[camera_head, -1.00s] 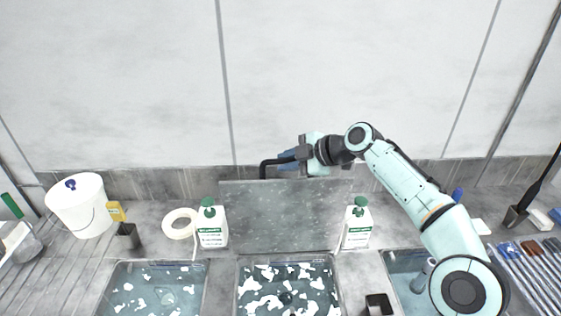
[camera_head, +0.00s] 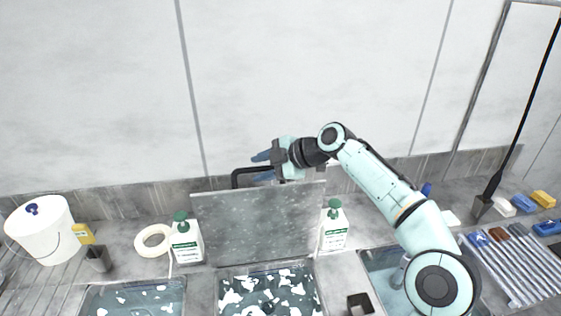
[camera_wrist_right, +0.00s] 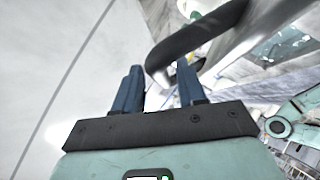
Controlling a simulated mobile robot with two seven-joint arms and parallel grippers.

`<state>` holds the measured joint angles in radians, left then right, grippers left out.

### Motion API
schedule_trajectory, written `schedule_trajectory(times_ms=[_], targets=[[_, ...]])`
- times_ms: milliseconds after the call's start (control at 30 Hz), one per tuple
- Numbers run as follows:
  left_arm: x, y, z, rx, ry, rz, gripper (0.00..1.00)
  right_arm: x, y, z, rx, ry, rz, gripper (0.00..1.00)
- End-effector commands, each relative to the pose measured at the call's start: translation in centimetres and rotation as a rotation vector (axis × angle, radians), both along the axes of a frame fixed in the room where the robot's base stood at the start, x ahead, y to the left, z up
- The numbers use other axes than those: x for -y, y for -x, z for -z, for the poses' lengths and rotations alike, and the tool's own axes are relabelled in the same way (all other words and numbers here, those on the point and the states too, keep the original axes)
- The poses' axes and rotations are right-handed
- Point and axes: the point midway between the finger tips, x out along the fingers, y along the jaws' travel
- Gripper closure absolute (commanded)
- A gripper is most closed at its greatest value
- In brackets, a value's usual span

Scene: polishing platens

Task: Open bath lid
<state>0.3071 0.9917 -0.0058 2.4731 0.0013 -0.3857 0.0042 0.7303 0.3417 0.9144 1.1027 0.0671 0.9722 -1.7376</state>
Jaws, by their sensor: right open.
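The bath lid (camera_head: 250,228) is a grey speckled plate standing upright at the back edge of the middle bath (camera_head: 268,292). The bath is uncovered and shows water with white patches. A black bar handle (camera_head: 236,176) rises at the lid's top left. My right gripper (camera_head: 264,157) is just above and behind the lid's top edge, beside the handle. In the right wrist view its blue fingers (camera_wrist_right: 158,75) are apart, with the dark handle (camera_wrist_right: 195,38) near their tips. I cannot tell whether they touch it. My left gripper is not in view.
White bottles with green pumps stand left (camera_head: 186,240) and right (camera_head: 334,228) of the lid. A white tape roll (camera_head: 142,240) and bucket (camera_head: 40,228) are further left. More baths lie on both sides. The tiled wall (camera_head: 300,70) is close behind.

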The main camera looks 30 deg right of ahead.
Motion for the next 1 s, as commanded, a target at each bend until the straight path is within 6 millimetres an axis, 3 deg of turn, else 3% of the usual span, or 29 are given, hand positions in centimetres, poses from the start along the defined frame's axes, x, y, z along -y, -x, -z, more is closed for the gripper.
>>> schedule_trajectory(times_ms=[200, 500, 1000], targets=[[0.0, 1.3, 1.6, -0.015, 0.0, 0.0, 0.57, 2.5, 3.1, -2.2, 0.001, 0.003, 0.005, 0.6], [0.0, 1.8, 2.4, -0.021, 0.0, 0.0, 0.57, 5.6, 6.9, -5.6, 0.0, 0.0, 0.002, 0.6], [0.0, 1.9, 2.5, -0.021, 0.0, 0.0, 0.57, 6.4, 8.0, -6.6, -0.001, -0.001, -0.002, 0.6]])
